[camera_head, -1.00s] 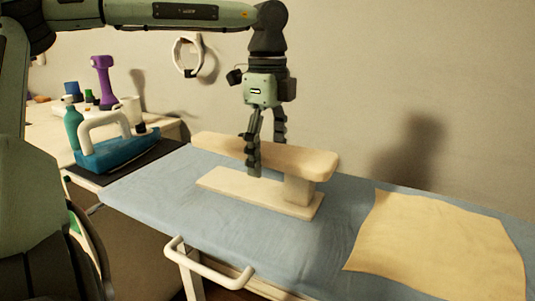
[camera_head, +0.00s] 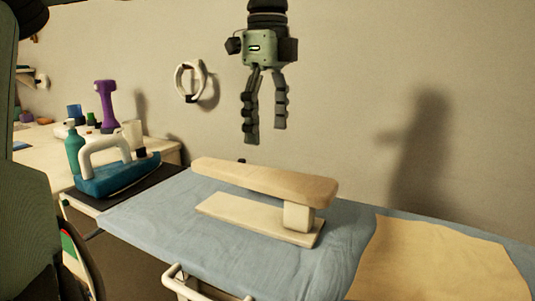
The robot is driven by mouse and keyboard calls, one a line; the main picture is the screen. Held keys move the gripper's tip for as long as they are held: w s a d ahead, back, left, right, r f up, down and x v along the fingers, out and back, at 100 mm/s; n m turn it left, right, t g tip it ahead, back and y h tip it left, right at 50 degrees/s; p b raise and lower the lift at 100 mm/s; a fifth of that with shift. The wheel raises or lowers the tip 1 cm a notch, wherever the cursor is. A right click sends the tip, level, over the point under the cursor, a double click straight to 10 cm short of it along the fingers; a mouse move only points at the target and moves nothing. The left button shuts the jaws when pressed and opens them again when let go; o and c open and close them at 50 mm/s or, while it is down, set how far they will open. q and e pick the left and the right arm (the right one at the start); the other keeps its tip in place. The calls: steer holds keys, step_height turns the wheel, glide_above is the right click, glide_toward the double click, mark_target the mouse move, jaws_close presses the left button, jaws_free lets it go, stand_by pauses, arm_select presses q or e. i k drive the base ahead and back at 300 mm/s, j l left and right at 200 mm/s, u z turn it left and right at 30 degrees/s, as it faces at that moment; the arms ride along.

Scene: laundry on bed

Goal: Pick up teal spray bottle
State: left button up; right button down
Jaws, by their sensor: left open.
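The teal spray bottle (camera_head: 74,149) stands upright at the left, behind and partly beside the blue iron. My left gripper (camera_head: 265,136) hangs pointing down above the sleeve board, well to the right of the bottle. Its two fingers are apart with nothing between them. My right gripper does not show.
The blue iron (camera_head: 120,178) with a white handle sits on a dark mat close to the bottle. A wooden sleeve board (camera_head: 265,182) and a tan cloth (camera_head: 435,262) rest on the blue ironing board (camera_head: 150,210).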

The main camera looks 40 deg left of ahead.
mark_target(75, 142)
steer(key=l+u, duration=0.15)
steer(key=u, duration=1.3)
steer(key=j+u, duration=0.1)
steer(key=u, duration=1.05)
steer(key=i+j, duration=1.1)
steer(key=i, duration=0.15)
steer(key=i+j+z, duration=0.2)
steer(key=i+j, duration=0.2)
steer(key=i+j+z, duration=0.2)
steer(key=i+j, duration=0.15)
steer(key=j, duration=0.2)
steer(key=z, duration=1.5)
steer(key=i, duration=0.15)
